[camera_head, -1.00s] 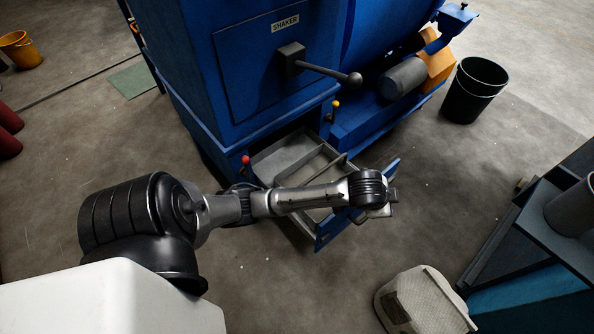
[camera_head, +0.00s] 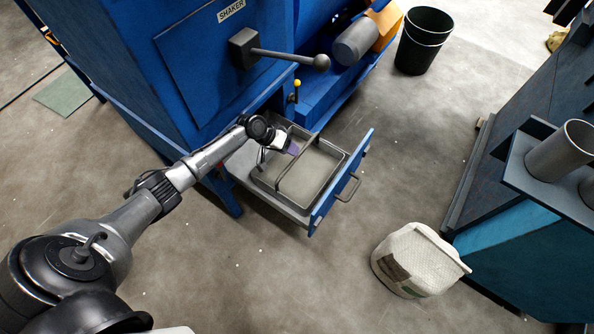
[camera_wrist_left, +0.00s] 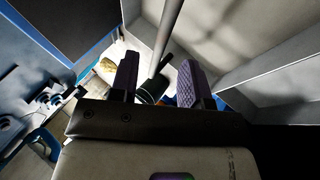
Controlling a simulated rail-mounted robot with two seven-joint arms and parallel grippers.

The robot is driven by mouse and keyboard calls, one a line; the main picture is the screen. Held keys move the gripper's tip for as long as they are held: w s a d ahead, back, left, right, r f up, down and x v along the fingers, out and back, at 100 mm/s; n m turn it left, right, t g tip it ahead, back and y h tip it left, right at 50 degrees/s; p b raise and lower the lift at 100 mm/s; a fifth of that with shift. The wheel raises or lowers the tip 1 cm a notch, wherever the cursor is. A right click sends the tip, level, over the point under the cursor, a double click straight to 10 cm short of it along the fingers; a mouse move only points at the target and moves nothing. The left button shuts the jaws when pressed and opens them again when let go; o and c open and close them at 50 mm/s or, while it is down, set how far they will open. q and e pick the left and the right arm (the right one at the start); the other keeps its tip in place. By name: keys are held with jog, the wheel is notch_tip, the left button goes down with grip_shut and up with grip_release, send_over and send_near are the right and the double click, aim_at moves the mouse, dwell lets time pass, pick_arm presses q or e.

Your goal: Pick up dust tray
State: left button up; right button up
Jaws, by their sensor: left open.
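The dust tray (camera_head: 322,172) is a grey, shallow open box with a bar across its top. It sits in the pulled-out blue-fronted drawer (camera_head: 343,181) under the shaker. My left gripper (camera_head: 291,147) is over the tray, close to the cross bar. In the left wrist view the open fingers (camera_wrist_left: 159,66) point toward a grey bar (camera_wrist_left: 169,28) that lines up with the gap between them. I cannot tell whether the bar is between the fingers or beyond their tips. Pale tray walls (camera_wrist_left: 238,40) show on the right there. My right gripper is not in view.
The blue machine (camera_head: 120,60) with its shaker lever (camera_head: 290,57) stands just above the drawer. A white sack (camera_head: 418,258) lies on the floor at lower right. A black bin (camera_head: 424,40) stands behind. Dark blue equipment (camera_head: 520,180) fills the right. Floor below the drawer is clear.

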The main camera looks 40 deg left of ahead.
aim_at(299, 154)
pick_arm(q)
jog(key=b+x, duration=0.3)
jog(key=x, duration=0.2)
jog(key=shift+a+f, duration=0.15)
jog(key=shift+w+d+f+b, duration=0.25)
jog(key=shift+d+b, duration=0.05)
jog(key=shift+a, duration=0.1)
jog(key=shift+c, duration=1.4)
grip_shut()
